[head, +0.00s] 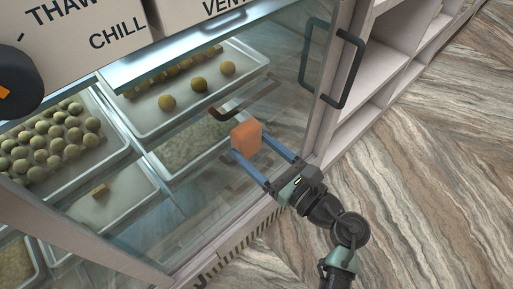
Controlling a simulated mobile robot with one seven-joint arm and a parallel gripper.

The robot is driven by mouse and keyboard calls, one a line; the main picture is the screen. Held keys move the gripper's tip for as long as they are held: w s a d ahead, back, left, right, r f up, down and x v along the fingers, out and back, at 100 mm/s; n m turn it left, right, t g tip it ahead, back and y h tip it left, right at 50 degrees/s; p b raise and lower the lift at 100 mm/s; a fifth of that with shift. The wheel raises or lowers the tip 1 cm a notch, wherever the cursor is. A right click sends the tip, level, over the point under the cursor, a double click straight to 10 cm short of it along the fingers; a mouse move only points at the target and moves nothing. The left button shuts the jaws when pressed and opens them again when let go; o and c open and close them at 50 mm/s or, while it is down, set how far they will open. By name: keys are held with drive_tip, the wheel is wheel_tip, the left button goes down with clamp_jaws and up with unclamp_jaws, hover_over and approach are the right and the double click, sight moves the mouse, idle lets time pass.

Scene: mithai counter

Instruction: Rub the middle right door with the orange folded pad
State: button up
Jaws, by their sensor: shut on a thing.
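The orange folded pad (246,138) is between the two blue fingers of my gripper (249,145), which is shut on it. The pad is held up at the glass door (215,195) of the display counter. I cannot tell whether it touches the glass. A dark door handle (333,66) stands to the upper right of the gripper. Behind the glass, trays of round sweets show, and the pad and gripper hide a part of one tray.
Open white shelves (385,75) stand right of the glass. A panel marked THAW, CHILL and VENT (110,30) with a dark knob (15,80) is at the upper left. The wood-patterned floor (430,180) at the right is clear.

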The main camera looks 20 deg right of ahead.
drive_tip(key=shift+w+a, duration=0.25)
drive_tip(key=shift+w, duration=0.4)
drive_tip(key=shift+d, duration=0.15)
drive_tip(key=d, duration=0.1)
drive_tip(key=w+d+b, duration=0.1)
drive_tip(key=d, duration=0.1)
drive_tip(key=shift+w+d+b, duration=0.2)
drive_tip(key=shift+d+b, duration=0.05)
drive_tip(key=shift+b, duration=0.05)
drive_tip(key=shift+s+a+p, duration=0.2)
drive_tip(key=shift+a+p, duration=0.05)
drive_tip(key=shift+a, duration=0.45)
drive_tip(key=shift+s+a+p, duration=0.2)
drive_tip(key=shift+a, duration=0.5)
drive_tip(key=shift+s+a+p, duration=0.2)
drive_tip(key=shift+a+p, duration=0.05)
drive_tip(key=shift+a, duration=0.45)
drive_tip(key=shift+v, duration=3.1)
drive_tip(key=shift+d, duration=0.15)
